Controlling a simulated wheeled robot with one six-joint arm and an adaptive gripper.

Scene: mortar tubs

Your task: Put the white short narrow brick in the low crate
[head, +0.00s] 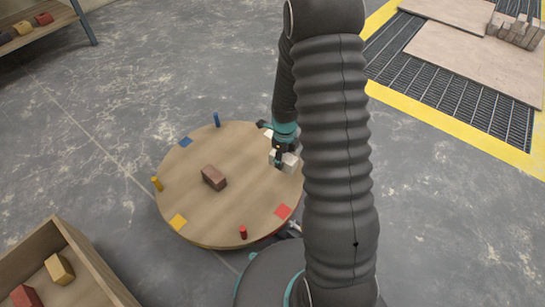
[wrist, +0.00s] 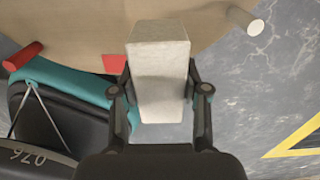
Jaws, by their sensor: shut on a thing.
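My gripper (head: 283,155) is shut on the white brick (head: 290,161), by the right edge of the round wooden table. In the wrist view the white brick (wrist: 158,70) is pale and blocky, held between the two fingers (wrist: 160,92). There its far end is over the tabletop and its near end over grey floor. I cannot tell its height above the table. A low wooden crate (head: 88,265) stands at the bottom left of the head view, partly cut off, with a yellow brick (head: 59,269) and a red brick (head: 25,297) inside.
The round table (head: 225,150) carries a brown brick (head: 214,177) and coloured pegs, blue (head: 217,120), yellow (head: 156,184) and red (head: 243,232), near its rim. A shelf (head: 45,30) with bricks is at the upper left. Floor between table and crate is clear.

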